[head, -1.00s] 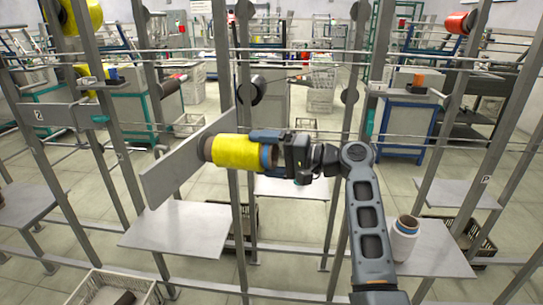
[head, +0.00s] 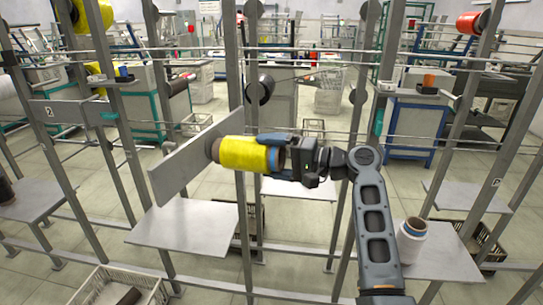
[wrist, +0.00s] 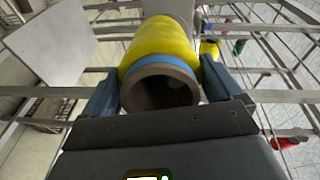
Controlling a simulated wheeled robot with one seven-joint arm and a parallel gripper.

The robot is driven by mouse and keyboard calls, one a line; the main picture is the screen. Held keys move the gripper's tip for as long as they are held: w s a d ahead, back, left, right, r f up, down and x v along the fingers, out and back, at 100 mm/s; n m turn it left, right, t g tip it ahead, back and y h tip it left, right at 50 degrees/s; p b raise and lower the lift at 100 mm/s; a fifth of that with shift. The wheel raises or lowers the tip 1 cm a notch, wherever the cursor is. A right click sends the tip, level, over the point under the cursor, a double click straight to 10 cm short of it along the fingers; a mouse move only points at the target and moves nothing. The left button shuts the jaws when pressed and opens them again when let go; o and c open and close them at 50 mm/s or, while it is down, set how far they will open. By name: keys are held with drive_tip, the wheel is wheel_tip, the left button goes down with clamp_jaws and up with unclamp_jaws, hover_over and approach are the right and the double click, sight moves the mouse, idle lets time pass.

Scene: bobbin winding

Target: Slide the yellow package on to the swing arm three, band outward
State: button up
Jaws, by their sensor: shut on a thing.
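The yellow package (head: 240,153) lies about level in the head view, with its far end close against the grey plate of a swing arm (head: 190,162). A blue band (head: 272,158) shows at its end nearest my gripper, facing away from the plate. My gripper (head: 274,150) is shut on this banded end. In the wrist view the yellow package (wrist: 160,45) sits between the two fingers, with its blue band (wrist: 160,62) and open brown tube end (wrist: 160,90) facing the camera. Whether the tube is around a peg is hidden. No number shows on this plate.
Grey upright posts and thin rails surround the package. A plate marked 2 (head: 52,112) stands at the left. A white package with a blue band (head: 412,240) stands on a grey shelf (head: 445,258) at the right. A crate (head: 120,290) sits at lower left.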

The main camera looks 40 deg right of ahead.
idle(0.4)
drive_tip(key=o, duration=1.2)
drive_tip(key=shift+b+v, duration=0.8)
drive_tip(key=shift+v, duration=3.1)
